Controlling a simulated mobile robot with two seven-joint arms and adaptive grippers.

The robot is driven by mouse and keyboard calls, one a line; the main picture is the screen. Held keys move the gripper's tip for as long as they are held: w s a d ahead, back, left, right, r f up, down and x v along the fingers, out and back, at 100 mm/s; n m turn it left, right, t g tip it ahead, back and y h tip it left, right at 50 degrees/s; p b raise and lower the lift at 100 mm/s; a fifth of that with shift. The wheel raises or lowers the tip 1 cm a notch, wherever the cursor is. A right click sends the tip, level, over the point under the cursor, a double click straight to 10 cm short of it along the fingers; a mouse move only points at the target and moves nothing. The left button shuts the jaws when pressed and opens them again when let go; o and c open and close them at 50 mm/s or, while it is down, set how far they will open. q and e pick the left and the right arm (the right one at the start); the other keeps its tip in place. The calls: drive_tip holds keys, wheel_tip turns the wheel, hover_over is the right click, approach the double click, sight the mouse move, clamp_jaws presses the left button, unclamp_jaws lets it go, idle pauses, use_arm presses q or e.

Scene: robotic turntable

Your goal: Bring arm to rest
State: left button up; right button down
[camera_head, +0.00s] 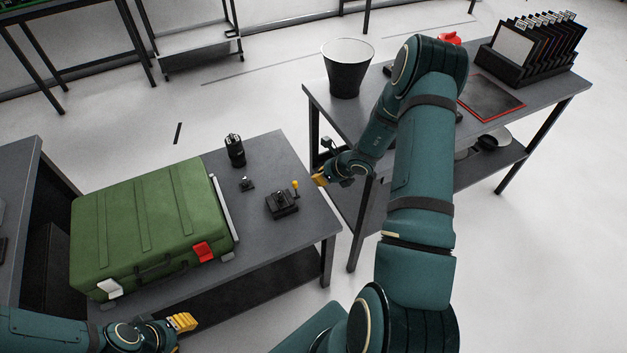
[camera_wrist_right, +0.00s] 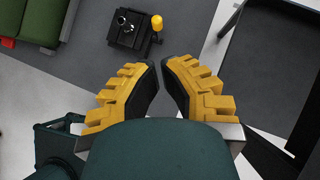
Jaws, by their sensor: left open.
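My left gripper (camera_head: 183,322) is low at the left in the head view, in front of the near edge of the left table, open, with nothing seen in it. My right arm reaches up the middle of the head view and bends back down. Its gripper (camera_head: 320,180) is beside the right edge of the left table. In the right wrist view the yellow fingers of the right gripper (camera_wrist_right: 160,72) slant towards each other with a narrow gap at the tips. Nothing is seen between them. How far open it is cannot be told.
The left table (camera_head: 265,160) holds a green case (camera_head: 150,225), a joystick box (camera_head: 284,203), also in the right wrist view (camera_wrist_right: 130,32), and a dark cylinder (camera_head: 235,150). The right table (camera_head: 320,100) holds a bin (camera_head: 347,72) and a rack (camera_head: 510,65). My right arm covers part of it.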

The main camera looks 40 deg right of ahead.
drive_tip(key=shift+v, duration=0.8)
drive_tip(key=shift+w+r, duration=0.1)
